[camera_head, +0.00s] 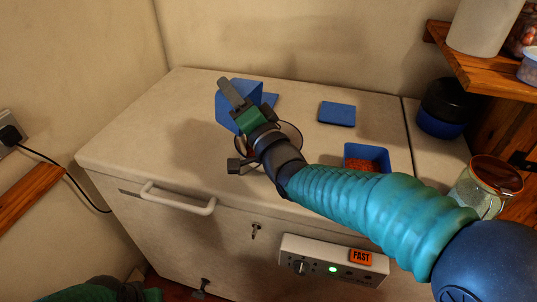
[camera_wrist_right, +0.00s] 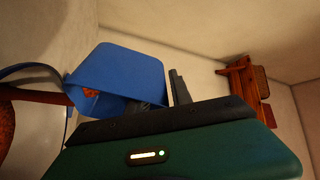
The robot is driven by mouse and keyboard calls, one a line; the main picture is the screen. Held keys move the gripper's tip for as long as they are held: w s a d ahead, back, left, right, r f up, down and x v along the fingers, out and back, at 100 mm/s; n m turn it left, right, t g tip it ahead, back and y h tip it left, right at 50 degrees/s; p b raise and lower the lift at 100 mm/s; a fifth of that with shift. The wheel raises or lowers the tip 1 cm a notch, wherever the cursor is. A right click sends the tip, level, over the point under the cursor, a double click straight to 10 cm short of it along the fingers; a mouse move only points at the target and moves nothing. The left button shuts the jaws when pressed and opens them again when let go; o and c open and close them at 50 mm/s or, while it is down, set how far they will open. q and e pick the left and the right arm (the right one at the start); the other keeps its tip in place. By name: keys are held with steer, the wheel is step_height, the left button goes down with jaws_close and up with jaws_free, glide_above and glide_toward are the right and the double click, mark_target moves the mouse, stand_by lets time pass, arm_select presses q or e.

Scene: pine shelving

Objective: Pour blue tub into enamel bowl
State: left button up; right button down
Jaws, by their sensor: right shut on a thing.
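A blue tub (camera_head: 224,108) is held tipped over the white chest top. My right gripper (camera_head: 238,100) is shut on it. In the right wrist view the tub (camera_wrist_right: 120,75) is tilted, with a little orange-red content (camera_wrist_right: 91,92) showing near its mouth. The enamel bowl (camera_head: 292,132), pale with a dark rim, stands below and beside my gripper, mostly hidden by it. Some reddish content shows at its left. In the right wrist view a dark curved rim (camera_wrist_right: 32,69) lies left of the tub. Part of my left gripper (camera_head: 135,292) shows at the bottom left; its fingers are unclear.
Another blue tub (camera_head: 380,153) with red-orange content stands right of the bowl, near my right forearm. A flat blue lid (camera_head: 337,113) lies behind. A dark blue jar (camera_head: 440,112), glass jar (camera_head: 482,185) and wooden shelf (camera_head: 485,72) crowd the right. The chest top's left is clear.

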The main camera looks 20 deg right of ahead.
steer(key=shift+s+d+m+b, duration=0.2)
steer(key=shift+m+b, duration=0.1)
steer(key=shift+b, duration=0.35)
steer(key=shift+s+d+t+b, duration=0.15)
steer(key=shift+d+t+b, duration=0.05)
steer(key=shift+t+b, duration=0.35)
steer(key=shift+d+r+m, duration=0.1)
steer(key=shift+r+m, duration=0.1)
steer(key=shift+m, duration=0.1)
steer(key=shift+s+d+f+b, duration=0.1)
steer(key=shift+s+f+b, duration=0.05)
steer(key=shift+b, duration=0.4)
steer(key=shift+s+d+m+t+b, duration=0.1)
steer(key=shift+m+t+b, duration=0.2)
steer(key=shift+t, duration=0.05)
